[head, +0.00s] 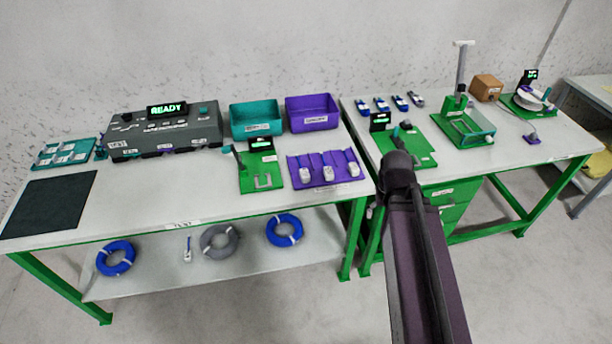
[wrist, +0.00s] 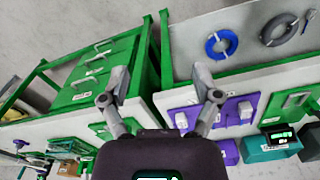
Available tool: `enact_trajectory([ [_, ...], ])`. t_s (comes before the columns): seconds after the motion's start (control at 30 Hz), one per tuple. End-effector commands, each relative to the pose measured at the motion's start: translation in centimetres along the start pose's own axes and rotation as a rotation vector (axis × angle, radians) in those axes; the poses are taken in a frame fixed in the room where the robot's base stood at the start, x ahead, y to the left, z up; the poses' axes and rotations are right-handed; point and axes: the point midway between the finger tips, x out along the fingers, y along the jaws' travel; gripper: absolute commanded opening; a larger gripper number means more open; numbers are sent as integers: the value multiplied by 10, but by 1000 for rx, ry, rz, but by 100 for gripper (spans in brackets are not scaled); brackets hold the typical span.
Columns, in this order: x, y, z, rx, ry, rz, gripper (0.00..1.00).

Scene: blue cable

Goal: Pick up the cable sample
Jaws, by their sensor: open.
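Which piece is the cable sample I cannot tell for sure. Several small blue-and-white pieces (head: 390,103) lie in a row at the back of the right bench. Two blue cable coils, one at the left (head: 104,262) and one at the right (head: 297,237), lie on the lower shelf with a grey coil (head: 205,244) between them. The right blue coil (wrist: 212,51) and grey coil (wrist: 269,37) also show in the wrist view. My gripper (wrist: 161,75) is open with nothing between its fingers, above the gap between the benches. In the head view my arm hides most of it.
A purple holder (head: 293,170) with white pieces stands at the left bench's front edge, beside a green fixture (head: 262,182). Teal (head: 257,117) and purple (head: 312,112) bins stand behind. A green drawer cabinet (head: 452,200) is under the right bench.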

Motion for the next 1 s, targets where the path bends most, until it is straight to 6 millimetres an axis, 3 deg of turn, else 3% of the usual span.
enact_trajectory([
  [0.23,-5,-26,-52,-52,0,0,83],
  [0.47,-12,-87,-134,-149,0,0,83],
  [0.7,-18,-165,-212,-251,0,-1,83],
  [0.83,-21,-199,-239,-291,0,-1,83],
  [1.0,-22,-224,-255,-320,0,-1,83],
])
